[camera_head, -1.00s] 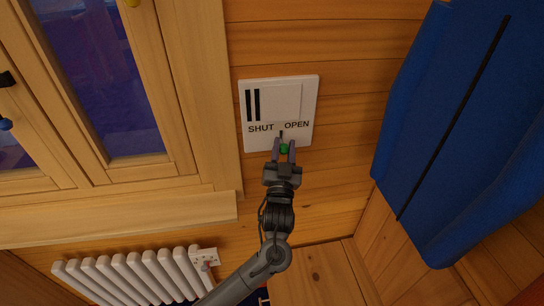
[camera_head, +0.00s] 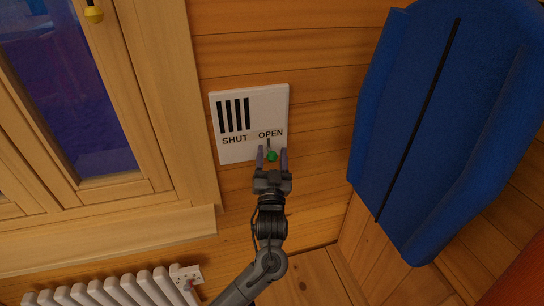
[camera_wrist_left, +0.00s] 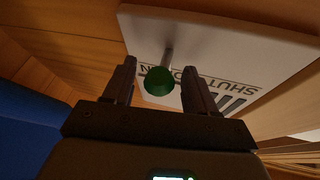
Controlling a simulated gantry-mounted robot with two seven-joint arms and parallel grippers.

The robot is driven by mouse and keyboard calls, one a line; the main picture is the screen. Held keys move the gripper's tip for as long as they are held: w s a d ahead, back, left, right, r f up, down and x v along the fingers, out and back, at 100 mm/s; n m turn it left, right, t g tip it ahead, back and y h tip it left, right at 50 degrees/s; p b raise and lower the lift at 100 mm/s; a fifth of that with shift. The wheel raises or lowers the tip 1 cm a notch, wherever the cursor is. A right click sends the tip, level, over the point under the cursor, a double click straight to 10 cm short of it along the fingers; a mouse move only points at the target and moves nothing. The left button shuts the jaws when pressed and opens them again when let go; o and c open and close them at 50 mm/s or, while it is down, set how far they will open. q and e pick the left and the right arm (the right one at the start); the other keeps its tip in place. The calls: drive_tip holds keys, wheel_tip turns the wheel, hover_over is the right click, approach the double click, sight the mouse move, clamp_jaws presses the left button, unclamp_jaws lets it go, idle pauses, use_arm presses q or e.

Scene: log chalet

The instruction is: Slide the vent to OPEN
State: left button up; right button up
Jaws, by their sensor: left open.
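The white vent plate (camera_head: 270,100) is on the log wall, with the words SHUT and OPEN printed on it. Several dark slots (camera_head: 234,115) show at its upper left. The green knob (camera_head: 271,156) sits below the word OPEN on a thin stem. My left gripper (camera_head: 272,153) is open, one finger on each side of the knob. In the left wrist view the green knob (camera_wrist_left: 159,81) is between the open fingers (camera_wrist_left: 160,85), with visible gaps on both sides. My right gripper is out of view.
A window with a wooden frame (camera_head: 180,110) is left of the vent. A white radiator (camera_head: 120,288) is below it. A large blue padded object (camera_head: 410,120) stands to the right. Bare wall separates it from the vent.

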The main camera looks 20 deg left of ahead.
use_arm(q)
drive_tip(key=b+v, duration=0.3)
drive_tip(key=v, duration=0.7)
drive_tip(key=shift+s, duration=0.35)
drive_tip(key=shift+d+f, duration=0.1)
drive_tip(key=shift+f, duration=0.05)
drive_tip(key=s+a+f+m+g+h+p, duration=0.1)
drive_tip(key=s+a+f+g+h+p, duration=0.2)
drive_tip(key=s+f, duration=0.55)
drive_tip(key=s+a+f+g+h+p, duration=0.1)
drive_tip(key=s+a+f+g+p, duration=0.25)
drive_tip(key=s+f, duration=0.5)
drive_tip(key=s+f+m+g+h+p, duration=0.1)
drive_tip(key=s+f+m+g+h, duration=0.1)
drive_tip(key=s+g, duration=0.9)
drive_tip(key=s+f+h, duration=0.1)
drive_tip(key=s, duration=0.5)
